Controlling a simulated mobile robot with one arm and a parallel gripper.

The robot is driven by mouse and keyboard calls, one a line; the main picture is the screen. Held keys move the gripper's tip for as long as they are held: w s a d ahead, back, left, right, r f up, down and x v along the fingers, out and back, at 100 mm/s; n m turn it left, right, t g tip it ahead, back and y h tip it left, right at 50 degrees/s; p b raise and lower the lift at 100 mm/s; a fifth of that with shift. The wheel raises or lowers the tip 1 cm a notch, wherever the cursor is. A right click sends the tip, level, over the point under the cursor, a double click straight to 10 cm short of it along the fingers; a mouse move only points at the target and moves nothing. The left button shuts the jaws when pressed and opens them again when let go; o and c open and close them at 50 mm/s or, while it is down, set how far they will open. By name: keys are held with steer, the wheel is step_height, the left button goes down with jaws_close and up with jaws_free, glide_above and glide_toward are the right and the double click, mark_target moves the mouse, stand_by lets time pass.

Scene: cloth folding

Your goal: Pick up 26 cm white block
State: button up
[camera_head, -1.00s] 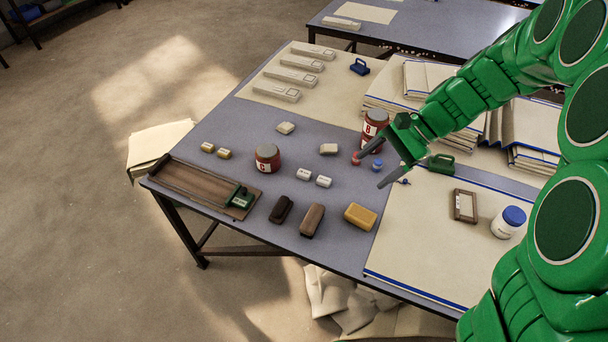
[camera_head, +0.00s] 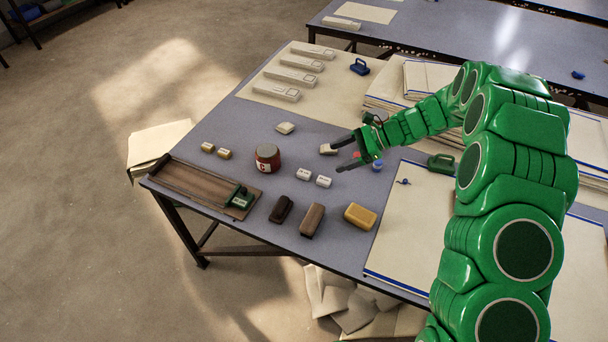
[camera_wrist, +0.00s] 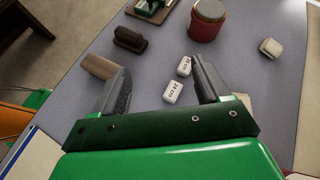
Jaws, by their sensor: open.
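Two small white blocks with printed labels lie side by side on the grey table. In the head view, one white block (camera_head: 303,174) is on the left and the other white block (camera_head: 323,181) on the right. In the wrist view, the nearer block (camera_wrist: 173,92) and the farther block (camera_wrist: 184,66) show between my fingers. The nearer label looks like 24 cm; the farther is hard to read, so I cannot surely tell which is 26 cm. My gripper (camera_head: 338,155) is open and empty, above the table, to the right of and apart from the blocks.
A red jar (camera_head: 267,160) stands left of the blocks. A cream block (camera_head: 328,149) is close to my fingertips in the picture. A wooden tray (camera_head: 195,185) is at left.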

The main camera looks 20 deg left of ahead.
mark_target(305, 173)
steer(key=w+a+f+m, duration=0.1)
steer(key=f, duration=0.2)
steer(key=w+a+f+m+y, duration=0.1)
steer(key=a+f, duration=0.1)
steer(key=f, duration=0.2)
steer(key=w+a+f+m, duration=0.1)
steer(key=w+f, duration=0.1)
steer(key=f, duration=0.1)
steer(key=shift+w+a+f+y, duration=0.1)
steer(key=shift+a+f+y, duration=0.1)
steer(key=shift+a+y, duration=0.2)
steer(key=shift+d+f+x, duration=0.1)
steer(key=shift+f+x, duration=0.05)
steer(key=shift+x, duration=1.8)
steer(key=shift+d+f+x, duration=0.1)
steer(key=shift+f+x, duration=0.05)
steer(key=shift+x, duration=1.8)
steer(key=shift+t, duration=0.3)
steer(key=c, duration=1.4)
